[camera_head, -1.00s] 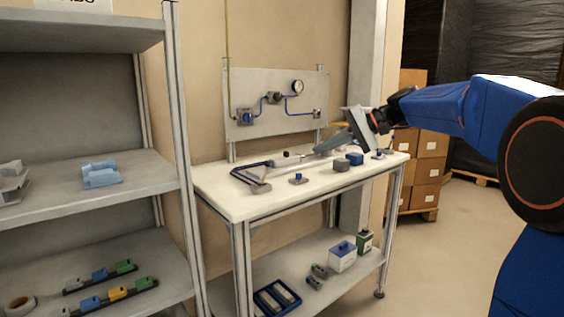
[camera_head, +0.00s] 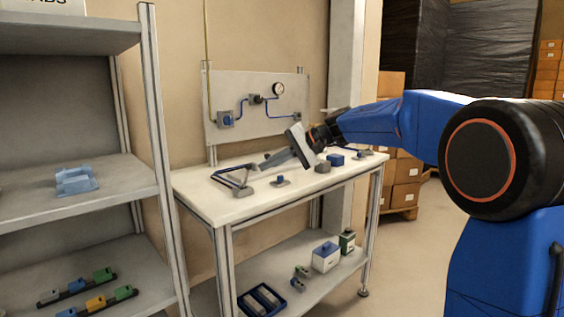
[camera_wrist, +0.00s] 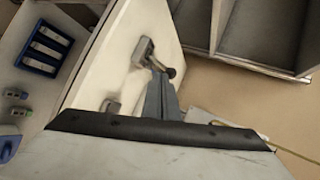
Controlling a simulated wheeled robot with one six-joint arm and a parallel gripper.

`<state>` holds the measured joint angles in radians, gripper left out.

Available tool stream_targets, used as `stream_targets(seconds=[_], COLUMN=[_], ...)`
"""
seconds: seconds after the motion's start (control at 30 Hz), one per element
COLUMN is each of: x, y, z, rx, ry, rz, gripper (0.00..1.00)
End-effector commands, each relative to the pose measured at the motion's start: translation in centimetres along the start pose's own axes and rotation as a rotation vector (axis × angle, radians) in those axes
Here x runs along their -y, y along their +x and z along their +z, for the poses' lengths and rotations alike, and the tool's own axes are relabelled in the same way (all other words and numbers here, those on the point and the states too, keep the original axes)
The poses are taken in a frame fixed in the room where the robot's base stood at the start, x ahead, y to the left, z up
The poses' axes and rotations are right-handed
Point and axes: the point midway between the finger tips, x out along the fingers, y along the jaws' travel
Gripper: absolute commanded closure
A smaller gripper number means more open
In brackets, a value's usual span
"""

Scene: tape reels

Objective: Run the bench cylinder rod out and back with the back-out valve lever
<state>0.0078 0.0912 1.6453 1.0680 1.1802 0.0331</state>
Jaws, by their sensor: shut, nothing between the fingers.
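My gripper (camera_head: 260,165) is shut and empty, low over the white bench (camera_head: 195,188), pointing left. Its fingers also show in the wrist view (camera_wrist: 159,78). In that view a grey block (camera_wrist: 144,48) with a short dark-knobbed lever (camera_wrist: 171,72) lies just beyond the fingertips; whether they touch the knob is unclear. A grey block (camera_head: 241,192) with a blue frame-like piece sits at the bench's left end. A small blue-knobbed unit (camera_head: 280,181) stands near the front edge. I cannot tell which is the back-out valve. The cylinder rod is not clearly visible; my gripper may hide it.
A panel with a gauge (camera_head: 278,89) and blue tubing stands behind the bench. A blue block (camera_head: 336,160) and a grey block (camera_head: 323,167) lie to the right. A blue tray (camera_head: 262,300) is on the lower shelf. A grey rack (camera_head: 150,175) stands left.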

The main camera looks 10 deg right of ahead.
Motion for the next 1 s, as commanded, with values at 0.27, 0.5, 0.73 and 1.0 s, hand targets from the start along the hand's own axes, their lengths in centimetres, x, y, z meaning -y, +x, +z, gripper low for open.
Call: stream_targets(seconds=[0.27,0.5,0.73,1.0], x=[0.9,1.0,1.1,1.4], y=[1.6,1.6,1.6,1.7], z=[0.0,0.0,0.1,0.5], rx=[0.000,-0.001,-0.005,-0.025], ry=[-0.001,0.000,-0.009,-0.044], rz=[0.000,0.000,0.006,0.035], gripper=[1.00,1.00,1.00,1.00])
